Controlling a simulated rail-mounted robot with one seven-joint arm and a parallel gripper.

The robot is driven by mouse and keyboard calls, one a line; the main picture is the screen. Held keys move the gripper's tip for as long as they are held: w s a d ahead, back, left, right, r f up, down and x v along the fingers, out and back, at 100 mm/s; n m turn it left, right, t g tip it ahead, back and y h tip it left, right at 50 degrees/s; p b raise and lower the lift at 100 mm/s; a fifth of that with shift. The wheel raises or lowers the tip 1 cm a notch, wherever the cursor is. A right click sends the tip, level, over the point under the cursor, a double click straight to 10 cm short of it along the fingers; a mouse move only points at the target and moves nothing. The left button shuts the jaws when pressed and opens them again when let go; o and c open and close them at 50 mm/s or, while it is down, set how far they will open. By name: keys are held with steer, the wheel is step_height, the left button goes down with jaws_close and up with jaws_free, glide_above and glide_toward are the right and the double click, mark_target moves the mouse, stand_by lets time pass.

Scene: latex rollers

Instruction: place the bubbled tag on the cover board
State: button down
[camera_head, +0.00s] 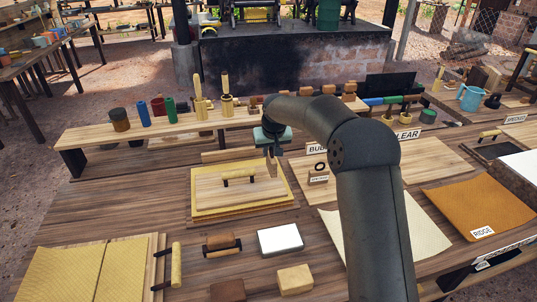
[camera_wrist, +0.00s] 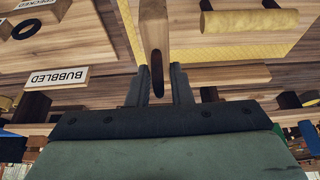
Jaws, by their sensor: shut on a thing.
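The white tag reading BUBBLED (camera_wrist: 60,78) lies left of my gripper in the wrist view; in the head view the tag (camera_head: 316,148) shows partly, behind my arm. The cover board (camera_head: 212,190), a pale board with a dark-bracketed handle (camera_head: 240,174), lies on a yellow sheet; its handle (camera_wrist: 248,22) shows at upper right in the wrist view. My gripper (camera_head: 271,150) is shut on a slim wooden piece with a dark slot (camera_wrist: 153,25), held upright above the cover board's back right part. The tag is apart from my fingers.
A ring-topped block with a small tag (camera_head: 318,176) stands right of the cover board. A raised shelf (camera_head: 140,132) with jars and rollers runs behind. A white-topped block (camera_head: 280,239) and wooden blocks (camera_head: 295,279) lie in front. An orange sheet (camera_head: 475,205) lies at right.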

mark_target(270, 153)
steer(key=shift+w+a+f, duration=0.15)
steer(key=shift+w+f, duration=0.2)
steer(key=shift+f, duration=0.05)
steer(key=shift+w+f, duration=0.15)
steer(key=shift+f, duration=1.7)
steer(key=c, duration=1.3)
jaws_free()
steer(key=shift+r+p, duration=0.2)
steer(key=shift+p, duration=0.25)
steer(key=b+v, duration=0.2)
steer(key=v, duration=1)
